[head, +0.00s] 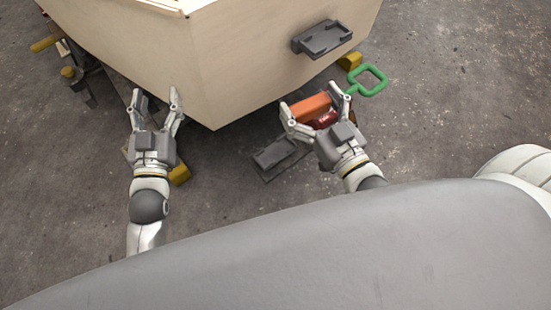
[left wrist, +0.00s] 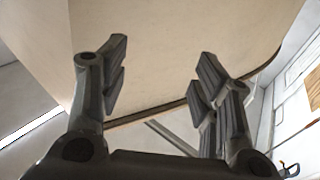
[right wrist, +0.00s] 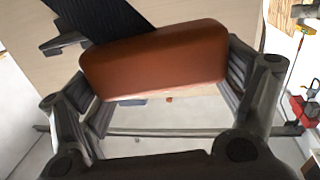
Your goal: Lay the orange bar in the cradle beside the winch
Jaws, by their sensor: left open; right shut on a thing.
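The orange bar (head: 311,106) is held crosswise between the fingers of my right gripper (head: 309,99), off the floor below the hull's right face. It also fills the middle of the right wrist view (right wrist: 155,62). A dark grey holder with raised edges (head: 322,39) juts from the hull's right face, above the bar and apart from it; it looks like the cradle. A red part (head: 325,120) shows partly behind my right gripper; I cannot tell whether it is the winch. My left gripper (head: 156,93) is open and empty by the hull's left face.
The pale plywood hull (head: 235,65) has a low corner between my grippers. A green loop handle (head: 368,80) is right of the bar. A dark block (head: 275,153) lies low left of my right gripper. Yellow blocks (head: 350,61) sit under the hull. Floor at right is clear.

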